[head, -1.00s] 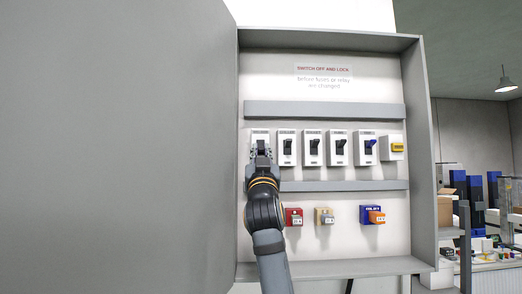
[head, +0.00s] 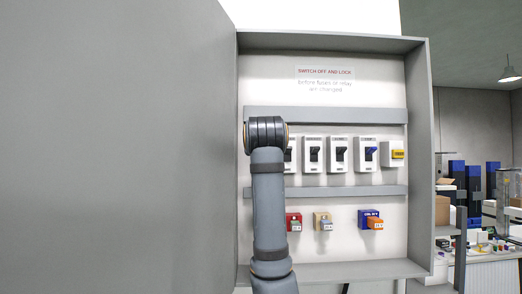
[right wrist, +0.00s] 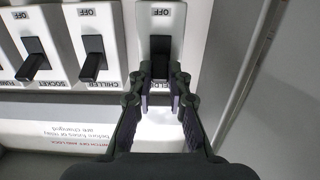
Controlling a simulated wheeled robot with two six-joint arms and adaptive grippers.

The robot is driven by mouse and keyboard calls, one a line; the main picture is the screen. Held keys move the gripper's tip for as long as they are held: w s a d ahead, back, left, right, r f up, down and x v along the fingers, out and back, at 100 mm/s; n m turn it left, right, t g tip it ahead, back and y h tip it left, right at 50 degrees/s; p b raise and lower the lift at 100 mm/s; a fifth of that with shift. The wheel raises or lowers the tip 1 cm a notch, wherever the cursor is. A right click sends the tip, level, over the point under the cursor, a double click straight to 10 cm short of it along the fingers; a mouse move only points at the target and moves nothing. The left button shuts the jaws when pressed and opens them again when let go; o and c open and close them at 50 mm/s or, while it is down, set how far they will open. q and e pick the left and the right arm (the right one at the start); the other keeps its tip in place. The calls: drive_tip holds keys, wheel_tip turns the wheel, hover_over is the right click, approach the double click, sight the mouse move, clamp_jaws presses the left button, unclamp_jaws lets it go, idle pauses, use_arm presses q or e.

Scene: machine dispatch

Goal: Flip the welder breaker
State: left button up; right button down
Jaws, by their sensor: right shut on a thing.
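The welder breaker (right wrist: 177,22) is a white switch with a black lever (right wrist: 160,52), at the end of the row in the right wrist view, which looks upside down. Its label is partly covered by the fingers; the letters "ELD" show, and OFF is printed at its other end. My right gripper (right wrist: 162,88) is shut on the lever's tip, one finger on each side. The lever points away from OFF, like its neighbours. In the head view my right arm hides this breaker and the gripper. My left gripper is in no view.
The chiller breaker (right wrist: 97,14) and socket breaker (right wrist: 42,18) stand close beside it. The open cabinet door (head: 120,150) fills the left. Red (head: 294,221), beige (head: 322,220) and blue-orange (head: 371,219) locks sit on the lower panel. A warning sign (head: 325,72) is above.

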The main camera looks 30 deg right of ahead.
drive_tip(key=shift+r, duration=0.3)
drive_tip(key=c, duration=1.4)
unclamp_jaws()
drive_tip(key=shift+o, duration=0.6)
drive_tip(key=shift+f, duration=0.1)
drive_tip(key=v, duration=1.2)
drive_tip(key=shift+w, duration=0.15)
